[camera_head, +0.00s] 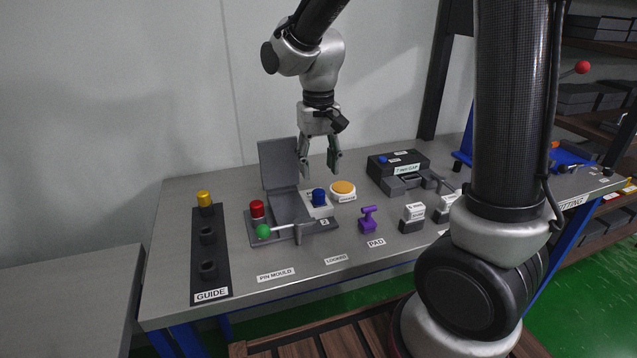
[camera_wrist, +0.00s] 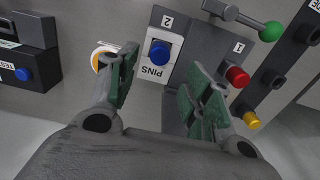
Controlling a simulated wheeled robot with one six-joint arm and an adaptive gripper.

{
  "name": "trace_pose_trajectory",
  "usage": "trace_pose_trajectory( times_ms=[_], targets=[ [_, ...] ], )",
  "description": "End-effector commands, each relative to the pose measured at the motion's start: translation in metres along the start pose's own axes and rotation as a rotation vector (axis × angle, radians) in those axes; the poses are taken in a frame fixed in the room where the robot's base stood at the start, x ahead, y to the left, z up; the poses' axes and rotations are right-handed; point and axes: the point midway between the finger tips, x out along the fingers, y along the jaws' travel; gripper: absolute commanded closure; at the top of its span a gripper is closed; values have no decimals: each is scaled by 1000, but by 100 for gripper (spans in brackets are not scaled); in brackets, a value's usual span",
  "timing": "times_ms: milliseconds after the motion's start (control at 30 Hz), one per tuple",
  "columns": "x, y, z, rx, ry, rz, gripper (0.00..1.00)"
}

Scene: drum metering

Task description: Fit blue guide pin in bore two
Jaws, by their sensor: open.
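The blue guide pin (camera_head: 319,196) stands upright in the pin mould, at the end marked 2, with a white PINS plate around it. In the wrist view the blue pin (camera_wrist: 159,53) shows beyond and between my open fingers. My gripper (camera_head: 320,171) is open and empty, above the mould and apart from the pin. The dark GUIDE block (camera_head: 224,268) lies at the table's left. A yellow pin (camera_head: 205,200) is at its far end. Its middle bore (camera_head: 208,234) and near bore (camera_head: 208,269) look empty. No bore numbers are readable.
A red pin (camera_head: 257,208) stands at the mould's other end. A green-knobbed lever (camera_head: 263,231) crosses its front, and a raised grey plate (camera_head: 280,166) stands behind. A yellow-orange button (camera_head: 343,187), a purple handle (camera_head: 368,219) and a black box (camera_head: 398,164) lie to the right.

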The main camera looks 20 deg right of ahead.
Motion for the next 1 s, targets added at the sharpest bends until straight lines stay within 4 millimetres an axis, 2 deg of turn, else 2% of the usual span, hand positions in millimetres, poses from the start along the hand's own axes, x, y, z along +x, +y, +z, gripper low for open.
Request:
trace_pose_trajectory(
  times_ms=[100,300,1000],
  targets=[
    [-22,0,0,0,3,-1,50],
    [-40,0,0,0,0,0,50],
    [-42,0,0,0,-1,0,50]
  ],
)
